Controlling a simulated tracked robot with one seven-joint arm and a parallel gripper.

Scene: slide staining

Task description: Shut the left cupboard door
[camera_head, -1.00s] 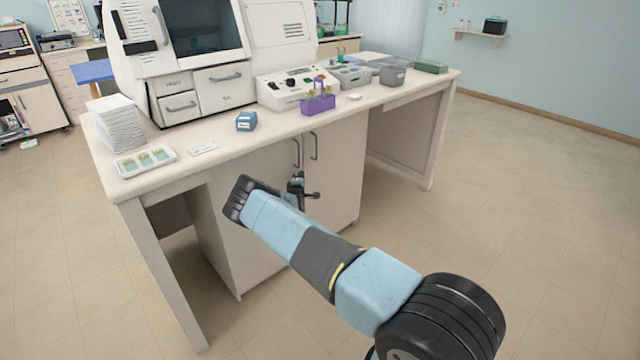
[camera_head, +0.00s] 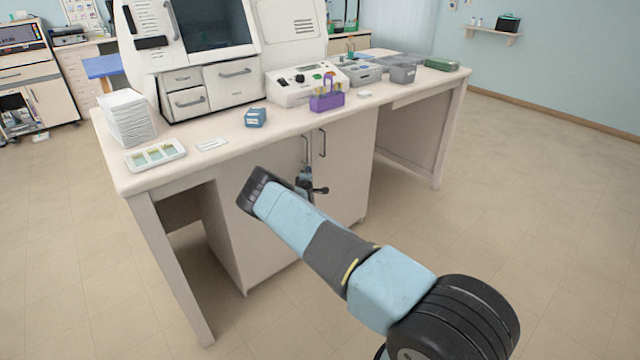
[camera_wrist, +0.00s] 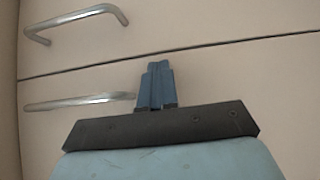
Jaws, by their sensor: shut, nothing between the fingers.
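The left cupboard door (camera_head: 283,158) is a plain beige panel under the bench, with a metal handle (camera_head: 304,150) near its upper right. It looks about flush with the right door (camera_head: 345,170), and a thin seam shows between them. My gripper (camera_head: 306,178) is in front of the doors, below the handles, partly hidden by my arm. In the wrist view my gripper (camera_wrist: 157,72) is shut and empty over the left door (camera_wrist: 235,80), beside the end of its handle (camera_wrist: 75,103). I cannot tell if the fingertips touch the panel.
The bench top (camera_head: 225,152) above carries a slide tray (camera_head: 156,155), a blue box (camera_head: 255,118) and a purple rack (camera_head: 327,101). A bench leg (camera_head: 172,265) stands at the left. The floor at the right (camera_head: 540,210) is clear.

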